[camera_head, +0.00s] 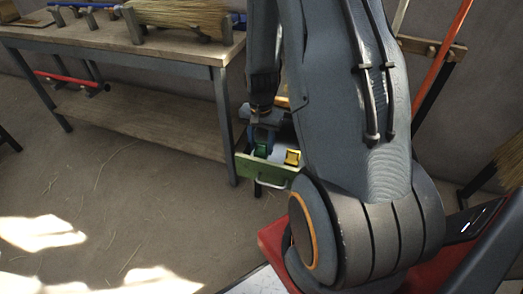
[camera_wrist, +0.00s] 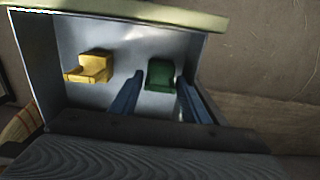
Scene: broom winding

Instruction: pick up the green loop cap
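The green loop cap (camera_wrist: 160,73) lies inside an open drawer (camera_wrist: 205,55) with a pale inside. It also shows in the head view (camera_head: 261,150), partly covered by my gripper (camera_head: 264,138). In the wrist view my gripper (camera_wrist: 160,84) is open, with one blue finger to the left and one to the right of the green cap. Gaps show on both sides in that view, and I cannot tell how deep the fingertips reach. A yellow cap (camera_wrist: 90,67) lies in the drawer left of the green one and also shows in the head view (camera_head: 293,157).
The drawer's green front with a handle (camera_head: 262,172) and its side walls bound the space around my fingers. A workbench (camera_head: 150,50) with broom bristles (camera_head: 185,15) on it stands at the left. A red-handled tool (camera_head: 70,80) lies below its top. Open floor (camera_head: 130,200) lies in front.

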